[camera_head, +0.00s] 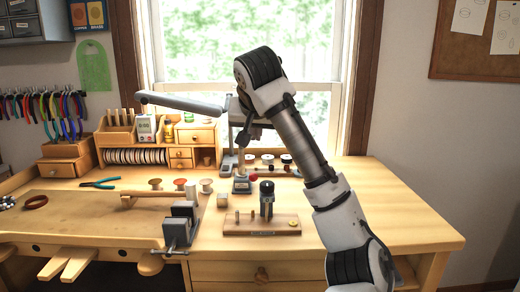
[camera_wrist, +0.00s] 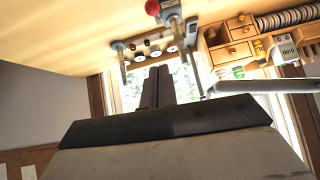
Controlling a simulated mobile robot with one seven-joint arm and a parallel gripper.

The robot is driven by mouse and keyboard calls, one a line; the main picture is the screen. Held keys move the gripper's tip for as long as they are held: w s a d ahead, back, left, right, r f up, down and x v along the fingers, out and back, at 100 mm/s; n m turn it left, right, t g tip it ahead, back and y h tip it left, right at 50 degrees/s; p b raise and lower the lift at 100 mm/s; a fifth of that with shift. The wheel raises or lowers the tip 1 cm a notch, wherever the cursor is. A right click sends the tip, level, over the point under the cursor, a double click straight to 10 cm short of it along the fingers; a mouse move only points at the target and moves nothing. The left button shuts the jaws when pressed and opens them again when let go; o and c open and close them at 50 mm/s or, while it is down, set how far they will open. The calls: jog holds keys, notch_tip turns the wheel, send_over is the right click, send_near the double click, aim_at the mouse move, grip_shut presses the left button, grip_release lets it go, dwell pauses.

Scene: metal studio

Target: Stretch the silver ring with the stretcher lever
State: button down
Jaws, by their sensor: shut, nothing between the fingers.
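The stretcher (camera_head: 241,185) is a small upright metal device on the bench below my gripper. Its lever has a red ball knob (camera_head: 253,177). In the wrist view, which is turned over, the red knob (camera_wrist: 152,7) and the metal stretcher body (camera_wrist: 171,12) are at the top edge, partly cut off. I cannot make out the silver ring in either view. My gripper (camera_head: 241,148) is above the stretcher and apart from it. Its dark fingers (camera_wrist: 157,88) are together with nothing between them.
A wooden stand (camera_head: 285,223) with a dark cylinder (camera_head: 266,198) is in front, to the right. A vise (camera_head: 180,226) is at the front left. A grey lamp arm (camera_head: 182,103) crosses behind my gripper. The bench's right side is clear.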

jog(key=p, duration=0.2)
send_over(254, 174)
jog(key=w, duration=0.2)
notch_tip(254, 174, down, 6)
jog(key=f, duration=0.1)
jog(key=s+f, duration=0.1)
jog(key=f, duration=0.1)
jog(key=shift+s+d, duration=0.15)
jog(key=shift+s, duration=0.05)
jog(key=shift+s+f, duration=0.3)
jog(key=shift+f, duration=0.2)
jog(key=shift+s+f+t+b, duration=0.3)
jog(key=shift+f+b, duration=0.4)
jog(key=shift+b, duration=0.55)
jog(key=shift+s+f+t+b, duration=0.2)
jog(key=shift+s+t+b, duration=0.1)
jog(key=shift+b, duration=0.4)
jog(key=shift+r, duration=0.2)
